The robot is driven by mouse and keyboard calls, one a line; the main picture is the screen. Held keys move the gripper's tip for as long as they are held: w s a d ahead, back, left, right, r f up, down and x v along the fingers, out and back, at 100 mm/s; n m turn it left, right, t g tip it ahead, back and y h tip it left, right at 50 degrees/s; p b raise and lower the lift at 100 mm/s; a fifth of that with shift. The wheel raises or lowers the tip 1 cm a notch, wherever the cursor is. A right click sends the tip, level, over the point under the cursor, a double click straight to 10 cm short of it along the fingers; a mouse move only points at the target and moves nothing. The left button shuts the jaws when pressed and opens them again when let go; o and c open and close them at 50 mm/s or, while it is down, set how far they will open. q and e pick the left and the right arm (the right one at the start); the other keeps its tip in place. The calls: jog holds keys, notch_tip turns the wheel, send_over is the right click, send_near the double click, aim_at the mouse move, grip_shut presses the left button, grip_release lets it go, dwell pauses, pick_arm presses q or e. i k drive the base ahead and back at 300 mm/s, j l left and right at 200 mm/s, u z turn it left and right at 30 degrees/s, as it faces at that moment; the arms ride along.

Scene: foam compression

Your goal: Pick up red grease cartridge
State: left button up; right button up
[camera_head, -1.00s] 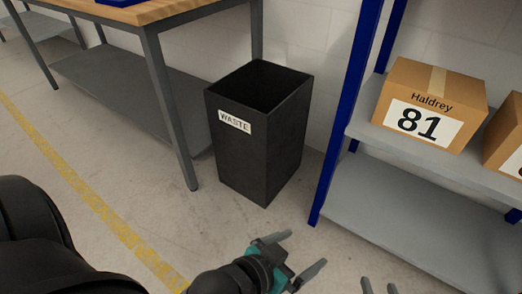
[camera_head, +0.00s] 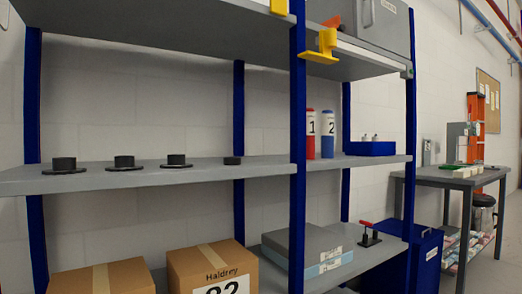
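The red grease cartridge (camera_head: 310,141) stands upright on the middle shelf of the blue-framed rack, just right of a blue upright. It has a white band marked 1 and a red top. A blue cartridge (camera_head: 328,141) marked 2 stands close beside it on the right. Neither of my grippers shows in the current view.
Several black round parts (camera_head: 124,162) sit along the left shelf (camera_head: 220,172). A blue bin (camera_head: 371,148) is right of the cartridges. The blue upright (camera_head: 298,220) stands in front, left of them. Boxes (camera_head: 213,270) sit below; a workbench (camera_head: 450,180) is right.

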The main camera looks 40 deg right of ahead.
aim_at(311, 112)
jog(key=z, duration=1.55)
jog(key=i+l, duration=0.2)
jog(key=i, duration=0.15)
jog(key=i+l+z, duration=0.1)
jog(key=i, duration=0.25)
jog(key=i+l, duration=0.2)
jog(key=i, duration=0.2)
